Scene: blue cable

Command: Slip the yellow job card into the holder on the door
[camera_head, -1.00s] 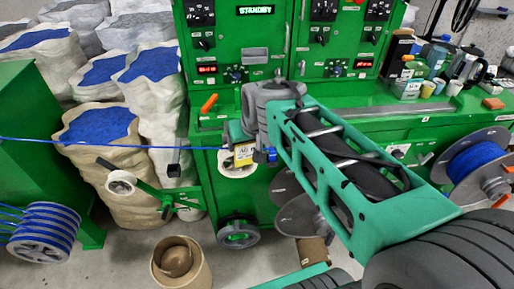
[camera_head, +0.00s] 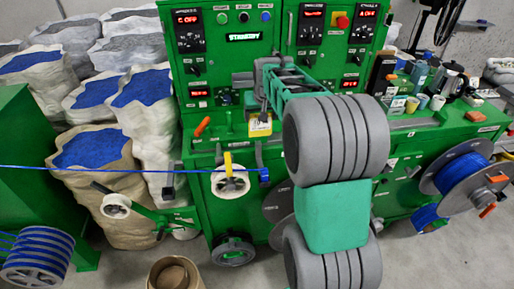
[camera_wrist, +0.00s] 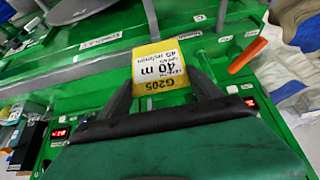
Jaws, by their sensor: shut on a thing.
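The yellow job card (camera_wrist: 160,50) bears a white printed panel reading "40 m" and "G205". My gripper (camera_wrist: 160,88) is shut on the card, with a finger at each side of it in the wrist view. In the head view the card (camera_head: 260,127) shows small below my gripper (camera_head: 262,112), in front of the green machine (camera_head: 215,150) near its counter edge. I cannot make out the holder or tell which panel is the door; my arm covers part of the machine front.
A blue cable (camera_head: 100,168) runs across to a white pulley (camera_head: 230,184) on the machine front. An orange handle (camera_head: 202,127) sticks up left of the card. Cups and a kettle stand on the counter at right. A cable reel (camera_head: 462,174) sits at the right end.

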